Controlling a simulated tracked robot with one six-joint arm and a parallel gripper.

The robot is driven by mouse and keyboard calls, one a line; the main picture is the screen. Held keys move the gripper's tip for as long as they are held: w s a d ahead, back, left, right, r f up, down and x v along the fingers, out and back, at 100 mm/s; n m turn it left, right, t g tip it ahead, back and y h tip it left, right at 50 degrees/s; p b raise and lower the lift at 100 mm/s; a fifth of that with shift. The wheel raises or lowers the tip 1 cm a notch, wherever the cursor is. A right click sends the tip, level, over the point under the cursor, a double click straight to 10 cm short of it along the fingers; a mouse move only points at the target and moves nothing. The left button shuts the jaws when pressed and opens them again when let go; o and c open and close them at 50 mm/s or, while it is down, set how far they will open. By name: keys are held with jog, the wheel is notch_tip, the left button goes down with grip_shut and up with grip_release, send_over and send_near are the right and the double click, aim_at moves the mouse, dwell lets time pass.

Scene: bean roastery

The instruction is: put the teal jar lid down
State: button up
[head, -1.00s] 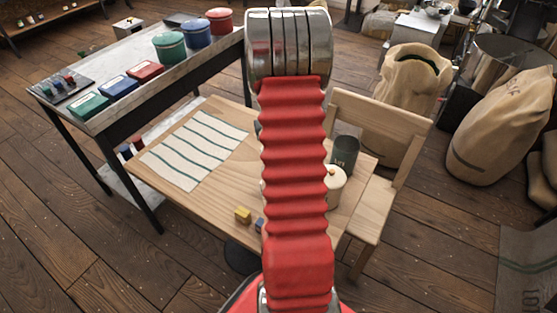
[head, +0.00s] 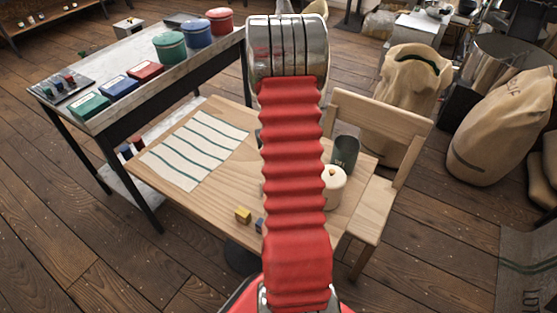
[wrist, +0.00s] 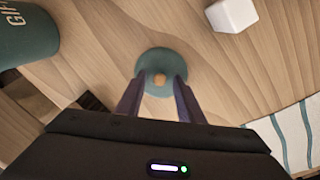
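The teal jar lid (wrist: 160,60) is a round disc with a small wooden knob, seen below my gripper in the wrist view. It appears to rest flat on the wooden table (head: 225,195). My gripper (wrist: 160,80) has its two dark fingers apart, one on each side of the knob, with visible gaps to it. The fingertips overlap the lid's near part in the picture; any contact with it is hard to tell. In the head view my red arm hides the lid and my gripper.
A dark green tin (head: 345,151) and a cream lidded jar (head: 334,187) stand at the table's right. A striped cloth (head: 195,148) lies left. A yellow block (head: 243,215) is near the front edge. A white block (wrist: 232,14) lies near the lid. A chair (head: 377,205) stands right.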

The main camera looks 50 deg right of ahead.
jog(key=shift+r, duration=0.15)
notch_tip(320, 180, up, 12)
jog(key=shift+w+a, duration=0.25)
jog(key=shift+a, duration=0.05)
dwell(0.4)
dwell(0.5)
